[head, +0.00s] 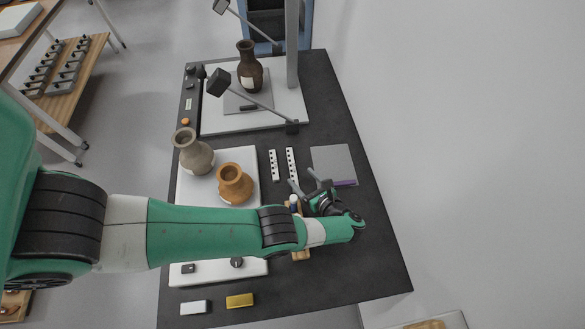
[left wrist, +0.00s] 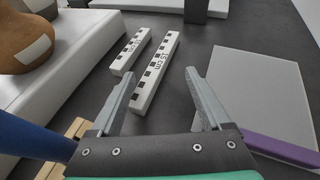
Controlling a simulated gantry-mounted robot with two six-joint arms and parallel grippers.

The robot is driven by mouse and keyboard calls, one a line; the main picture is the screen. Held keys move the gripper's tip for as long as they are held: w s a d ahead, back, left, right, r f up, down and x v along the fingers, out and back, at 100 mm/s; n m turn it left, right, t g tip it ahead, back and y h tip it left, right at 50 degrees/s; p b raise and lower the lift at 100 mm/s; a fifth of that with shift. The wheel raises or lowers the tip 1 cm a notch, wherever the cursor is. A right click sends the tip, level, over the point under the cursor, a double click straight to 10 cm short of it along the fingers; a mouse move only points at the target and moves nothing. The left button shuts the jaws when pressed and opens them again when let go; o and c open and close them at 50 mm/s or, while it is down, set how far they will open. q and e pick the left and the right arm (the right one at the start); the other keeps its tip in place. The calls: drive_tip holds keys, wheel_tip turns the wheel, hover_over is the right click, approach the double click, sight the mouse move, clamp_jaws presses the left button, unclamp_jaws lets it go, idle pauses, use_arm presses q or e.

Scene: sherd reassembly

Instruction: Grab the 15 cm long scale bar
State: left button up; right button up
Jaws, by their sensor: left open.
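Two white scale bars with black squares lie on the dark table. The longer one, marked 15 cm (left wrist: 158,70), lies between my open fingers in the left wrist view, ahead of the fingertips; in the head view it is the right-hand bar (head: 291,165). The shorter bar (left wrist: 131,52) lies to its left, also seen in the head view (head: 273,165). My left gripper (head: 309,180) is open and empty, near the close end of the longer bar; its fingers also show in the left wrist view (left wrist: 157,92). My right gripper is not in view.
A grey square plate with a purple edge (head: 332,163) lies right of the bars. A white platform (head: 220,158) with a grey-brown vase (head: 193,154) and an orange jar (head: 234,185) stands left. A brown vase (head: 249,68) stands further back.

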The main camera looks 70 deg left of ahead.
sight(293, 170)
use_arm(q)
drive_tip(key=x, duration=0.5)
drive_tip(key=shift+s+a+r, duration=0.1)
drive_tip(key=shift+s+a, duration=0.1)
drive_tip(key=shift+d, duration=0.1)
drive_tip(key=shift+c, duration=0.3)
clamp_jaws()
